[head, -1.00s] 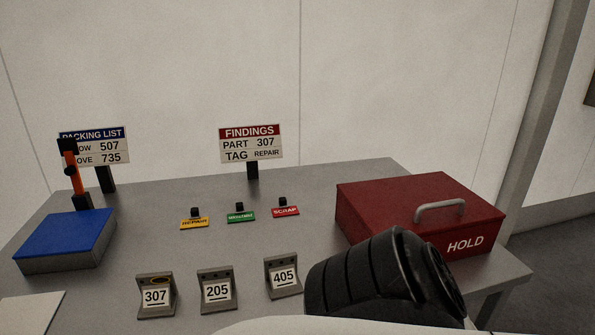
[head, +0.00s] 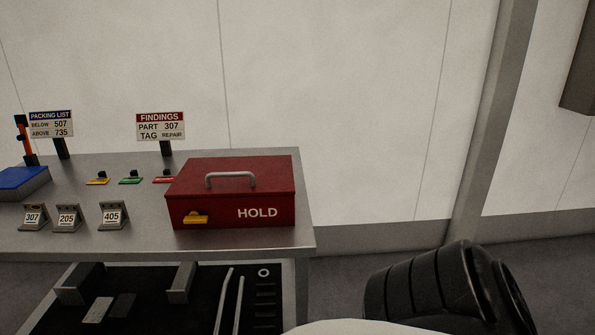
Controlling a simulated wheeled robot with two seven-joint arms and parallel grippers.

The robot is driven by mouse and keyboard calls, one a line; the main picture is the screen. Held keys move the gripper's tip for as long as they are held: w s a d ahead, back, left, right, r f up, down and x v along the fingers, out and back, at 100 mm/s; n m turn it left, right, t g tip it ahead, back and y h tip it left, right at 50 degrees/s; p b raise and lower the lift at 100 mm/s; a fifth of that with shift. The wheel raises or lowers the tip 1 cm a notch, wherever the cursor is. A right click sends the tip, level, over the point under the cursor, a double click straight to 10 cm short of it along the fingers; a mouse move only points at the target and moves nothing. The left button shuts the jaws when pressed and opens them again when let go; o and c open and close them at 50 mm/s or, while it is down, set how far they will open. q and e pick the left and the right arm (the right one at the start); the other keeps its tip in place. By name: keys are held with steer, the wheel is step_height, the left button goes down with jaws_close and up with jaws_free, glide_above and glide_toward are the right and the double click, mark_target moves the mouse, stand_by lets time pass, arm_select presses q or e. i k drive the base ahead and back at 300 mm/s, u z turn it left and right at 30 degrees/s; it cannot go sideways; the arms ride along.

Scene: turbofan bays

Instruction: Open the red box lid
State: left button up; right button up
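The red box (head: 228,200) stands at the right end of the grey table, with "HOLD" in white on its front. Its lid (head: 270,176) is closed, with a silver handle (head: 230,176) on top. A yellow latch (head: 195,219) sits at the left of the front face. A black part of my own arm shows at the lower right, apart from the box. Neither of my grippers is in view.
The grey table (head: 150,238) bears number stands (head: 112,215), coloured tags (head: 130,180), a findings sign (head: 161,126), a packing list sign (head: 51,124) and a blue-topped block (head: 22,180). A black shelf (head: 150,300) with metal rods lies below. Floor right of the table is clear.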

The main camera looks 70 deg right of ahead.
mark_target(273, 175)
steer(key=k, duration=0.15)
steer(key=z, duration=1.1)
